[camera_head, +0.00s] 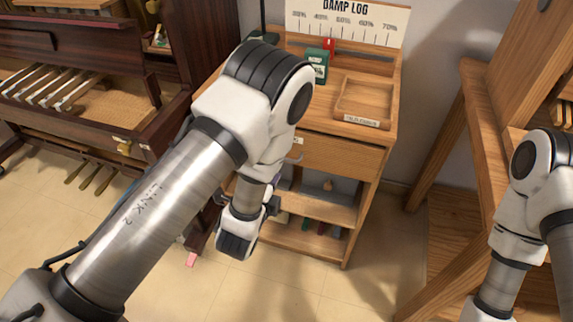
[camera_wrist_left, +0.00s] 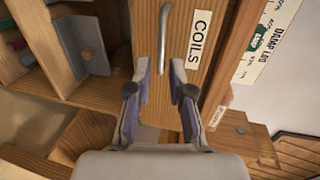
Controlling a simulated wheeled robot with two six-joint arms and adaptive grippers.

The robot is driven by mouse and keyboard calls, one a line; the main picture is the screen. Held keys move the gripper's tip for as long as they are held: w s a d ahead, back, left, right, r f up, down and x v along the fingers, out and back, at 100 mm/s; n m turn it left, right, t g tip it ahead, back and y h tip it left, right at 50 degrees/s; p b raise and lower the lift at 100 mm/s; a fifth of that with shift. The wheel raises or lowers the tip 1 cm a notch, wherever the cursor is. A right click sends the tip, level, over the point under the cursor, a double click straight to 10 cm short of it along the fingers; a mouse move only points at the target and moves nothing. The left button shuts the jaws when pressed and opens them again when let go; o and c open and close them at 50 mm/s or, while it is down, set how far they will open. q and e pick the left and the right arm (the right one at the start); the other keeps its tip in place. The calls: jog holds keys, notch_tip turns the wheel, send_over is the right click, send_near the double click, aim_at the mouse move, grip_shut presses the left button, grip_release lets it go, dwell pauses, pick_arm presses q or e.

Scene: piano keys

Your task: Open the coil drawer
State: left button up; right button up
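The coil drawer (camera_head: 345,156) is in the wooden cabinet, below its top, and its front looks shut in the head view. In the left wrist view its wooden front (camera_wrist_left: 178,22) carries a white COILS label (camera_wrist_left: 202,35) and a metal bar handle (camera_wrist_left: 164,38). My left gripper (camera_wrist_left: 162,66) is open. Its two fingers point at the drawer front, with the lower end of the handle appearing between the fingertips. I cannot tell whether they touch it. In the head view my left arm hides part of the drawer front. My right gripper is out of view; only its arm shows at the right.
The cabinet top holds a shallow wooden tray (camera_head: 364,98), a green box (camera_head: 315,66) and a damp log board (camera_head: 345,22). Open shelves (camera_head: 318,205) lie below the drawer. A piano with exposed keys (camera_head: 50,88) stands left; a wooden frame (camera_head: 440,140) stands right.

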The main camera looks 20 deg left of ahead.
pick_arm(q)
jog(key=x, duration=0.7)
jog(key=shift+w+d, duration=0.1)
grip_shut()
